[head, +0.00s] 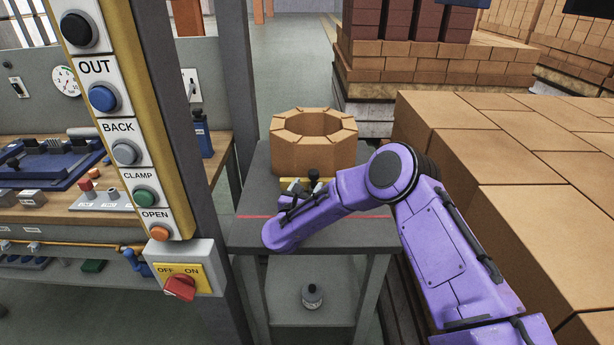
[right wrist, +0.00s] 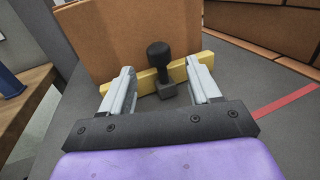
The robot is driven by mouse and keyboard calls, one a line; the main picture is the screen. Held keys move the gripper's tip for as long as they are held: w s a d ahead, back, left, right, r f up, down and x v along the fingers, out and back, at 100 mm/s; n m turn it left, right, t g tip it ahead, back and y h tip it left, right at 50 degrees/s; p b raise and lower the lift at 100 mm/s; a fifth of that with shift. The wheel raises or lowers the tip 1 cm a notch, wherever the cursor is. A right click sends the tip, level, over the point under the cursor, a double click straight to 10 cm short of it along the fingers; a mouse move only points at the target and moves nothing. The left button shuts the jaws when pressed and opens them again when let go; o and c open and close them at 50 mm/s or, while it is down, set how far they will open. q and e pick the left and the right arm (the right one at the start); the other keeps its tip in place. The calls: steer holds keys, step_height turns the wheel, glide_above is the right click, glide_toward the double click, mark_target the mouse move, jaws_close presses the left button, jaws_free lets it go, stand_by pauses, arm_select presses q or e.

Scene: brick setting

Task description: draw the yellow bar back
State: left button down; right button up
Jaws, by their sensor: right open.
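The yellow bar (right wrist: 208,64) lies on the dark grey table against the brick ring (head: 310,150). In the head view only a bit of the yellow bar (head: 290,184) shows behind my purple arm. My right gripper (right wrist: 160,78) is open, its two pale fingers on either side of the knob and near the bar. I cannot tell whether the fingers touch the bar. My left gripper is not in view.
A red line (head: 252,216) crosses the table (head: 350,236) in front of the bar. A control post with buttons and a red switch (head: 180,288) stands close on the left. Stacked bricks (head: 510,180) crowd the right side. A small bottle (head: 312,296) stands on the lower shelf.

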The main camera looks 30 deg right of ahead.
mark_target(312, 177)
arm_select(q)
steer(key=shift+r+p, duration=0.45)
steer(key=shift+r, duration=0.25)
arm_select(e)
steer(key=x, duration=0.5)
steer(key=shift+w, duration=0.2)
steer(key=shift+f, duration=0.1)
